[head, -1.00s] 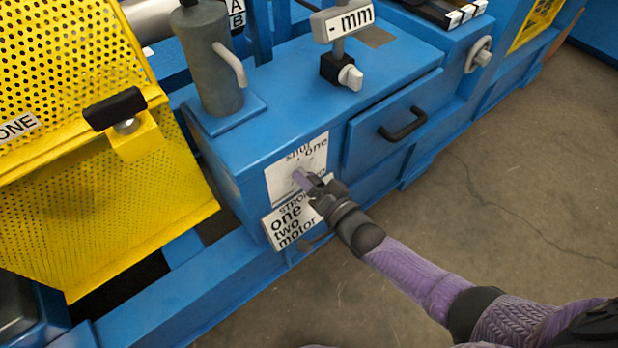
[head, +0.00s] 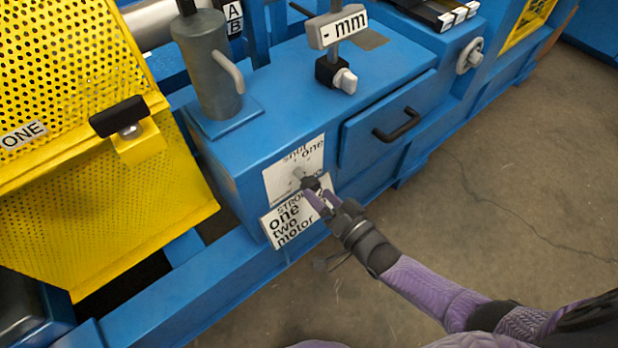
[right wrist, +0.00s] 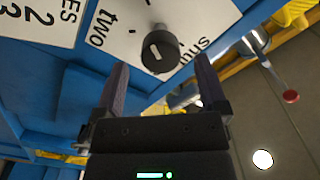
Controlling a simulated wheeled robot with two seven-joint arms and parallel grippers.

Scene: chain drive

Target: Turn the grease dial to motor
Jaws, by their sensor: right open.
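The grease dial is a round black knob with a white mark (head: 311,183) on a white label plate (head: 283,183) on the blue machine's front. "Shut" and "one" show on the plate; the rest is small or covered. In the right wrist view the knob (right wrist: 160,50) stands beyond and between my fingertips, with "two" on one side and part of "shut" on the other. I cannot tell which word the mark points at. My right gripper (head: 322,199) is open and empty, just in front of the knob, apart from it. My left gripper is not in view.
A sign with "one two motor" (head: 290,222) sits below the dial. A drawer with a black handle (head: 397,124) is to the right. A grey pump with a lever (head: 209,70) stands on top. A yellow perforated guard (head: 110,220) is at left. Open floor lies at right.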

